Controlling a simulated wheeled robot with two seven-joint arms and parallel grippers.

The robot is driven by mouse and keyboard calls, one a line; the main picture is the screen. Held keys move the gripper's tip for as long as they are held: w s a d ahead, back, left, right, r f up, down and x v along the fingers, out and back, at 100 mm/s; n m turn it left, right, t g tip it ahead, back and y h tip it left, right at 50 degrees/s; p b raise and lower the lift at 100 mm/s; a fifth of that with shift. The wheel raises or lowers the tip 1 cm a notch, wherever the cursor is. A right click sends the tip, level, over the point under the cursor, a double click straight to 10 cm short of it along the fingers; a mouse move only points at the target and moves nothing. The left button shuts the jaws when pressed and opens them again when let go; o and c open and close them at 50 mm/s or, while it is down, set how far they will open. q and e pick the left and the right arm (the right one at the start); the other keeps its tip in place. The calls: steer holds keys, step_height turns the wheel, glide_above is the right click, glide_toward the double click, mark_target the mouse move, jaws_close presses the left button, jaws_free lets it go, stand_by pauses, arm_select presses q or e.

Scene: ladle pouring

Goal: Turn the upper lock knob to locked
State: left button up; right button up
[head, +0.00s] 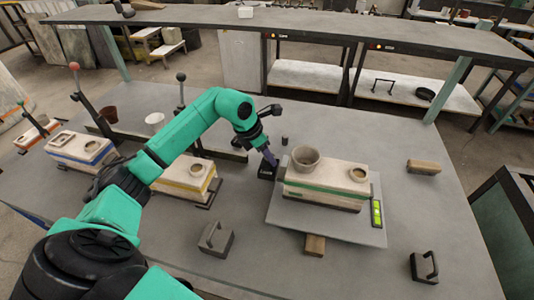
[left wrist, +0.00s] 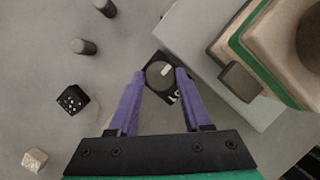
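A dark round knob (left wrist: 160,74) with a short white mark sits on a black plate (left wrist: 172,96) with partly hidden white lettering that starts "LO". In the left wrist view, the purple fingers of my left gripper (left wrist: 160,75) stand apart, one on each side of the knob. Small gaps seem to show beside the knob, so contact is unclear. In the head view, my left gripper (head: 270,157) points down at the black lock plate (head: 266,173), left of the mould; the knob is hard to make out there. My right gripper is not in view.
A cream mould with a green band (head: 325,187) and a large cup (head: 305,158) stands on a grey board (head: 290,213), close right of the gripper. Handled weights (head: 217,238) (head: 424,268) and a wooden block (head: 424,167) lie around. A yellow-banded mould (head: 182,187) is left.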

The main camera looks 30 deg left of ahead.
arm_select(q)
jaws_close()
steer(key=shift+w+a+m+h+b, duration=0.1)
steer(key=shift+m+h+b, duration=0.3)
steer(key=shift+m+b, duration=0.65)
steer(key=m+g+h+b, duration=0.1)
steer(key=m, duration=0.2)
steer(key=shift+w+a+m, duration=0.1)
steer(key=shift+m, duration=0.25)
steer(key=m+g, duration=0.1)
steer(key=m, duration=0.1)
steer(key=m+g, duration=0.1)
steer(key=m, duration=0.1)
steer(key=m+b, duration=0.1)
steer(key=m, duration=0.1)
steer(key=shift+w+r+g+h, duration=0.1)
steer(key=shift+w+g+h, duration=0.2)
steer(key=shift+g, duration=0.1)
steer(key=m+g, duration=0.1)
steer(key=m, duration=0.2)
steer(key=m+g, duration=0.1)
steer(key=m, duration=0.2)
steer(key=shift+w+y+b, duration=0.1)
steer(key=shift+y+b, duration=0.25)
steer(key=shift+y, duration=0.05)
steer(key=o, duration=0.6)
jaws_free()
